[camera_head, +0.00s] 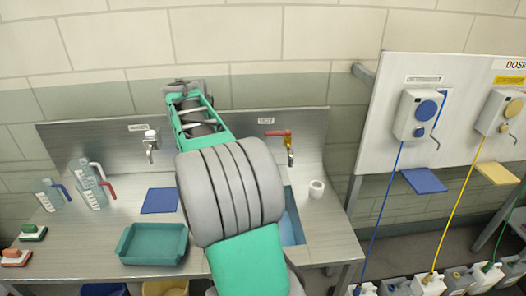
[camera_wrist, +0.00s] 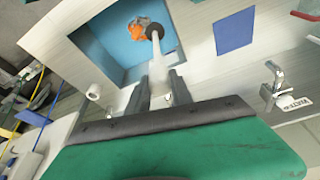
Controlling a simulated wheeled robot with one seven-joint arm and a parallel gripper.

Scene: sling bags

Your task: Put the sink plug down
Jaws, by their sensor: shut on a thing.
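The sink plug (camera_wrist: 155,52) looks like a pale upright tube with a dark ring at its far end. My gripper (camera_wrist: 160,84) is shut on the tube's near part, with the two dark fingers on either side. The dark end shows against the blue basin of the sink (camera_wrist: 88,42); I cannot tell whether it touches the bottom. An orange and grey item (camera_wrist: 134,32) lies in the basin beside the plug's end. In the head view my arm covers most of the sink (camera_head: 299,212) and hides the plug and my fingertips.
A white roll (camera_head: 317,188) stands right of the sink. Left of it are a blue cloth (camera_head: 159,200), a teal tray (camera_head: 123,245), several bottles (camera_head: 92,195) and two brushes (camera_head: 33,231). Two taps (camera_head: 151,144) (camera_head: 289,148) rise behind. A dispenser board (camera_head: 440,110) stands at right.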

